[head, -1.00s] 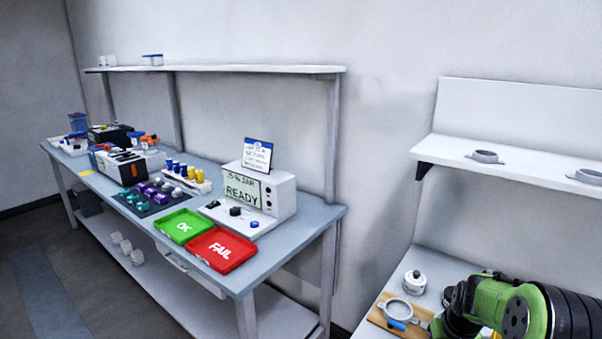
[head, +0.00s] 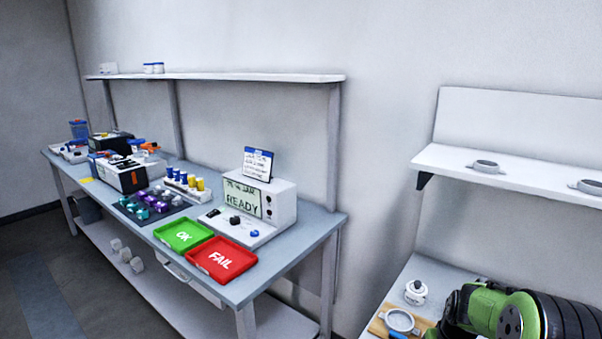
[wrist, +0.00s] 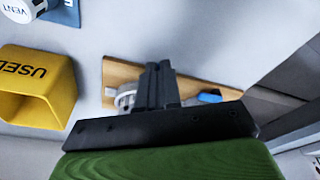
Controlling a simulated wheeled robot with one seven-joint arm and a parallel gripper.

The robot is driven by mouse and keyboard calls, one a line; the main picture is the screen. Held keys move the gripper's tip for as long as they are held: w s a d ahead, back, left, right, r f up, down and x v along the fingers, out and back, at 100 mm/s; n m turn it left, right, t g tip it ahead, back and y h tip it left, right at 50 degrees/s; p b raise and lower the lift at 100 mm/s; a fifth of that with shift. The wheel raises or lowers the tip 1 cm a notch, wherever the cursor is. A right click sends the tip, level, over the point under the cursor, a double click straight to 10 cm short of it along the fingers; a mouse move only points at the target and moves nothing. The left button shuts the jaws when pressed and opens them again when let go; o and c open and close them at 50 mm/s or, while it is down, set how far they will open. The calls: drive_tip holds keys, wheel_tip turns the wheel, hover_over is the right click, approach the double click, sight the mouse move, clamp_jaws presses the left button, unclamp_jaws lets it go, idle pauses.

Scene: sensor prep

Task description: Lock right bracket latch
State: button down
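A wooden board (head: 377,326) lies on the bench at the lower right of the head view. It carries a grey ring bracket (head: 400,320) with a blue latch handle (head: 397,335) at its near side. In the wrist view the board (wrist: 120,76) shows behind my gripper (wrist: 158,68). The two dark fingers are together, pointing at the board, with no object seen between them. The blue handle (wrist: 209,98) is just right of the fingers. Part of the light ring (wrist: 125,97) shows on their left; the rest is hidden. I cannot tell whether the fingers touch the bracket.
A yellow USED bin (wrist: 38,88) and a white VENT jar (wrist: 18,9) are left of my gripper in the wrist view. A white lidded pot (head: 416,292) stands behind the board. Above is a wall shelf (head: 520,183) with two grey rings. A workbench (head: 290,258) stands at left.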

drive_tip(key=shift+r+p, duration=0.45)
drive_tip(key=shift+r, duration=0.25)
drive_tip(key=shift+s+d+r+p, duration=0.1)
drive_tip(key=shift+d+r+p, duration=0.1)
drive_tip(key=shift+r+p, duration=0.65)
drive_tip(key=shift+d+r+p, duration=0.15)
drive_tip(key=shift+r+p, duration=0.3)
drive_tip(key=shift+r, duration=0.65)
drive_tip(key=s+a+r+t+p, duration=0.1)
drive_tip(key=s+a+r, duration=0.4)
drive_tip(key=r, duration=0.3)
drive_tip(key=s+a+r+p, duration=0.1)
drive_tip(key=s+a+r, duration=0.4)
drive_tip(key=r, duration=0.3)
drive_tip(key=s+a+r+t, duration=0.1)
drive_tip(key=s+a+r, duration=0.1)
drive_tip(key=s, duration=0.6)
drive_tip(key=s+a+r+n+t+p, duration=0.1)
drive_tip(key=s+a+r, duration=0.1)
drive_tip(key=s+a, duration=0.2)
drive_tip(key=s, duration=0.3)
drive_tip(key=shift+s+a+r, duration=0.35)
drive_tip(key=shift+s+r, duration=0.05)
